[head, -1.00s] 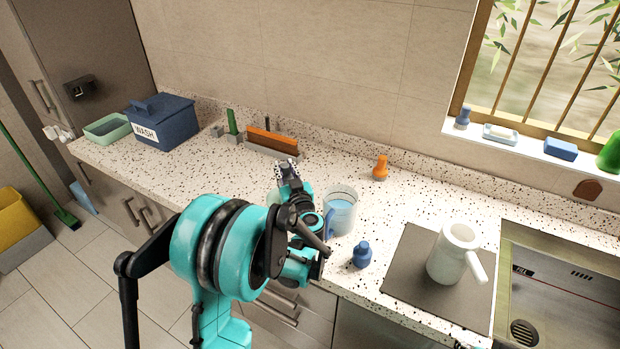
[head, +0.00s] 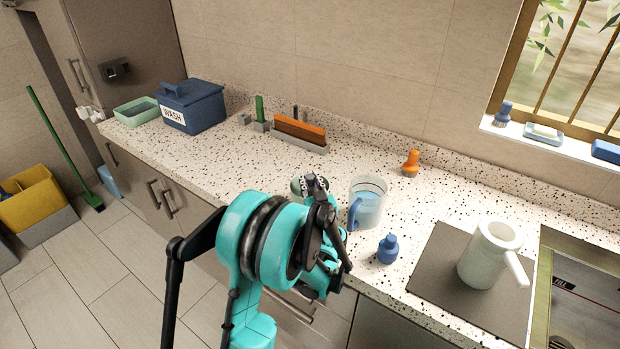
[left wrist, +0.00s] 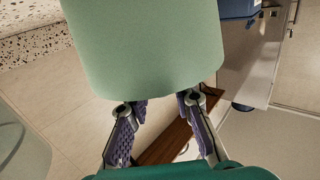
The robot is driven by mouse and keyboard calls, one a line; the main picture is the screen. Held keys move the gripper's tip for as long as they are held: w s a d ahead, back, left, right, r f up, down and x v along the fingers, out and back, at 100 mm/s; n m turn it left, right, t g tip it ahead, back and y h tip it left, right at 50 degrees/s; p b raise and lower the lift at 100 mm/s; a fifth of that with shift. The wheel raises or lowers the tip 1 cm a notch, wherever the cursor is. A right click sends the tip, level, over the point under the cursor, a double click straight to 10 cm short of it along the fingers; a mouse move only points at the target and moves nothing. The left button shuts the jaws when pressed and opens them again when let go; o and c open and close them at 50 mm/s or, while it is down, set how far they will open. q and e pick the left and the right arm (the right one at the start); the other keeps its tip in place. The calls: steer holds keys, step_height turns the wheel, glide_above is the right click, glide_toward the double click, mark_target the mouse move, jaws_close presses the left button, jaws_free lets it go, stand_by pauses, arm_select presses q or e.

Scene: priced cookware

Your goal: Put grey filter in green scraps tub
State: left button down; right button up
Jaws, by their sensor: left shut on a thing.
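The green scraps tub (head: 146,118) is a low, open, pale green box at the counter's far left end, beside the blue WASH bin. My left gripper (head: 313,187) is over the counter's front part, left of the glass jug, well apart from the tub. In the left wrist view, my left gripper (left wrist: 162,103) is shut on a smooth, rounded, pale grey-green thing (left wrist: 145,50). It may be the grey filter, but the frames do not settle this. The arm hides most of it in the head view. My right gripper is not in view.
The blue WASH bin (head: 193,106) stands right of the tub. An orange-topped brush holder (head: 299,138) is at the back.

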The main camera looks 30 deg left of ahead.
arm_select(q)
steer(key=c, duration=0.7)
jaws_free()
steer(key=shift+c, duration=0.2)
steer(key=v, duration=1.2)
